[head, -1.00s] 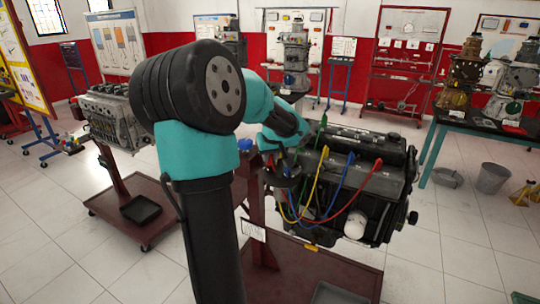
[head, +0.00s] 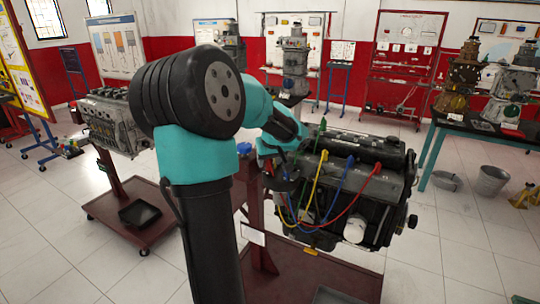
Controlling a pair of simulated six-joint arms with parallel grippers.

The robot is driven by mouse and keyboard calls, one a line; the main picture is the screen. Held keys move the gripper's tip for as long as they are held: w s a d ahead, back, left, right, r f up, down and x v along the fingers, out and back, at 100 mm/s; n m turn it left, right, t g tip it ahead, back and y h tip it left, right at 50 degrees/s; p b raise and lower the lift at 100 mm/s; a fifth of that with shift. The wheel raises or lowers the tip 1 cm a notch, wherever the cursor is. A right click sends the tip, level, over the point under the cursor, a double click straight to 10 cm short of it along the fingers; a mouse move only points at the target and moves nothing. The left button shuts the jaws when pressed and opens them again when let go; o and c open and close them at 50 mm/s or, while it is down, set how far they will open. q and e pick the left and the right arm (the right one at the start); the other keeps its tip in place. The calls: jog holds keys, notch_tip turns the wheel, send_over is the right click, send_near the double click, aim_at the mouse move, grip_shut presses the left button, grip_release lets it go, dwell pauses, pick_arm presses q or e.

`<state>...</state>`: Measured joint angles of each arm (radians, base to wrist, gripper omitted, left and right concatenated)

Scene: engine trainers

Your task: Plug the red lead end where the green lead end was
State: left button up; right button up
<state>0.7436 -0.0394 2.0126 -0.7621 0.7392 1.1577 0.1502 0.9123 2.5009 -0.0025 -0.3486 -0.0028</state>
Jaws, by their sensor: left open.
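The engine (head: 345,190) stands on a dark red stand right of centre. The red lead's end (head: 378,165) sits on the engine's top edge, rightmost in the row, and its wire loops down left. The blue lead end (head: 350,160) and yellow lead end (head: 324,156) sit left of it. A green lead end (head: 322,124) shows higher up, behind the yellow one; whether it is seated cannot be told. My left gripper (head: 268,165) is open at the engine's left end, by the dark round part where the leads gather. Its fingers are mostly hidden. My right gripper is out of view.
Another engine (head: 110,120) on a red wheeled stand is at left, with a black tray (head: 140,212) on its base. A green-legged bench (head: 478,124) and grey bucket (head: 491,180) are at right. Open tiled floor lies between.

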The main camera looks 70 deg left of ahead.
pick_arm(q)
jog(key=w+v, duration=0.1)
jog(key=v, duration=1.6)
jog(key=shift+s, duration=0.45)
jog(key=shift+d+r, duration=0.1)
jog(key=shift+r, duration=0.05)
jog(key=w+d+f+m+h, duration=0.25)
jog(key=w+d+f, duration=0.35)
jog(key=f, duration=0.5)
jog(key=w+d+f+m+t+h, duration=0.1)
jog(key=w+d+f+m, duration=0.2)
jog(key=w+d+f, duration=0.5)
jog(key=w+d+f+m+h, duration=0.25)
jog(key=w+f, duration=0.25)
jog(key=f, duration=0.8)
jog(key=s+d+f+m+h, duration=0.2)
jog(key=d+f+m, duration=0.2)
jog(key=d+f, duration=1.1)
jog(key=s+d+f+m, duration=0.2)
jog(key=s+d+f, duration=0.7)
jog(key=d+f, duration=0.1)
jog(key=shift+s+f+m+g, duration=0.25)
jog(key=shift+f+m+g, duration=0.15)
jog(key=shift+f, duration=0.5)
